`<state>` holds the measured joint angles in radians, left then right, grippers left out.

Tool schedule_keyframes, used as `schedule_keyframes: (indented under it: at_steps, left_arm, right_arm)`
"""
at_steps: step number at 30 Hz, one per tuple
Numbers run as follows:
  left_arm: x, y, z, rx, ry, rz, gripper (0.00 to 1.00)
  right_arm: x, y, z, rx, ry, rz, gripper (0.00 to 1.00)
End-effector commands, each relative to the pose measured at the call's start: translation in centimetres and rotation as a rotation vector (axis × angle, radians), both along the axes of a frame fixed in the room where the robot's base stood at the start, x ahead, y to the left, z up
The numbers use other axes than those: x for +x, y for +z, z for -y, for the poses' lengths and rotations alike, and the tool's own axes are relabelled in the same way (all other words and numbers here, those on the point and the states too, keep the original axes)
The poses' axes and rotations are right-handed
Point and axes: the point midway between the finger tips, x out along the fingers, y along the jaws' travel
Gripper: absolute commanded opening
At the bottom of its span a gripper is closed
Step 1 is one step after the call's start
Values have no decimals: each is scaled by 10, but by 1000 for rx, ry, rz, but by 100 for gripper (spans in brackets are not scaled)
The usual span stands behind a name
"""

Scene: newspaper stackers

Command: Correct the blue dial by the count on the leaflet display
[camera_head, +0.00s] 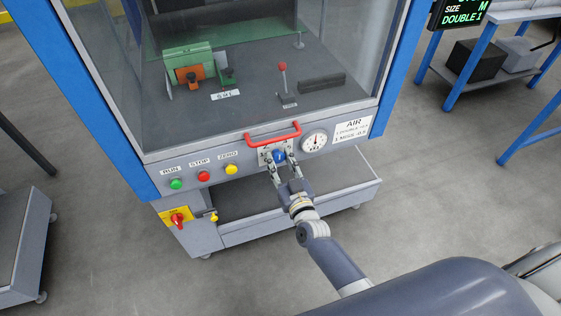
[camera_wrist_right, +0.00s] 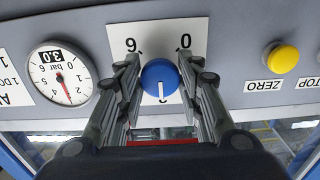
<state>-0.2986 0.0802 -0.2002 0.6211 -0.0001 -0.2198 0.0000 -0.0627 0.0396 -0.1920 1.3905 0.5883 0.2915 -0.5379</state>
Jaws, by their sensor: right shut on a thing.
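The blue dial (camera_head: 279,156) sits on the machine's front panel, below a red handle. My right gripper (camera_head: 280,161) is shut on it, one finger on each side. In the right wrist view, which is upside down, the blue dial (camera_wrist_right: 160,78) stands between the fingers of my right gripper (camera_wrist_right: 160,66). Its white line points down in that picture, to a partly hidden mark on a white plate (camera_wrist_right: 152,33). A dark display (camera_head: 462,11) at the top right reads "SIZE M DOUBLE 1", its top cut off. My left gripper is out of view.
A pressure gauge (camera_head: 314,141) is beside the dial, marked 3.0 bar in the wrist view (camera_wrist_right: 62,75). An AIR card (camera_head: 352,130) is right of it. Green (camera_head: 176,183), red (camera_head: 203,176) and yellow (camera_head: 231,169) buttons are left. The red handle (camera_head: 272,136) is close above.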

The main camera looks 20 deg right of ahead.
Motion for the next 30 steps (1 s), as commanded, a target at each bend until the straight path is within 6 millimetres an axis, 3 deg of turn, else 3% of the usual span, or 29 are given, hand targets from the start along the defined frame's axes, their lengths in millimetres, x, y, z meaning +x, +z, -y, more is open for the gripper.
schedule_keyframes:
  at_steps: [14, 25, 26, 27, 28, 30]
  left_arm:
    - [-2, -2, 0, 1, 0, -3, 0]
    - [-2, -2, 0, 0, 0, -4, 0]
    - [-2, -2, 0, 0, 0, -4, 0]
    - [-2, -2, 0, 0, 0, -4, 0]
    - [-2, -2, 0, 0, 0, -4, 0]
    - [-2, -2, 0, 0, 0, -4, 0]
  right_arm:
    - [0, 0, -1, 359, 1, -11, 10]
    - [0, 1, -1, 391, 1, -12, 10]
    - [0, 1, -1, 391, 1, -12, 36]
    - [0, 1, -1, 391, 1, -12, 45]
    - [0, 1, -1, 390, 1, -12, 52]
    - [0, 1, -1, 390, 1, -12, 54]
